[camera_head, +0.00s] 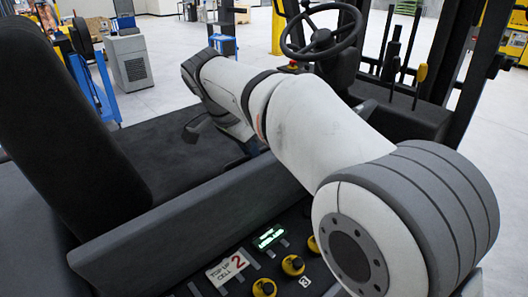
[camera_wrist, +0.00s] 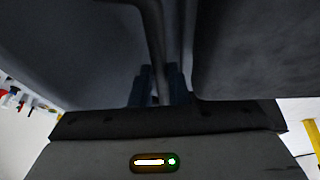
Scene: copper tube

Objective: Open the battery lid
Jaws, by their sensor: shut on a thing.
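The battery lid (camera_head: 190,205) is a dark grey panel with a thick raised rim, and it carries a black seat. Below its near edge the battery top shows, with yellow caps (camera_head: 292,264), a small green-lit display (camera_head: 268,238) and a "TOP UP CELL 2" label (camera_head: 227,268). So the lid stands at least partly raised. In the wrist view my gripper (camera_wrist: 161,87) has its dark fingers shut on a dark, curved handle bar (camera_wrist: 155,35) between two dark surfaces. In the head view my arm hides much of the lid's far side, and the grip is not clear.
A steering wheel (camera_head: 322,30), black levers and a yellow-topped lever (camera_head: 421,80) stand beyond my arm. The black seat back (camera_head: 60,110) fills the left. Mast posts rise at the right. A grey cabinet (camera_head: 130,62) and blue equipment stand on open floor behind.

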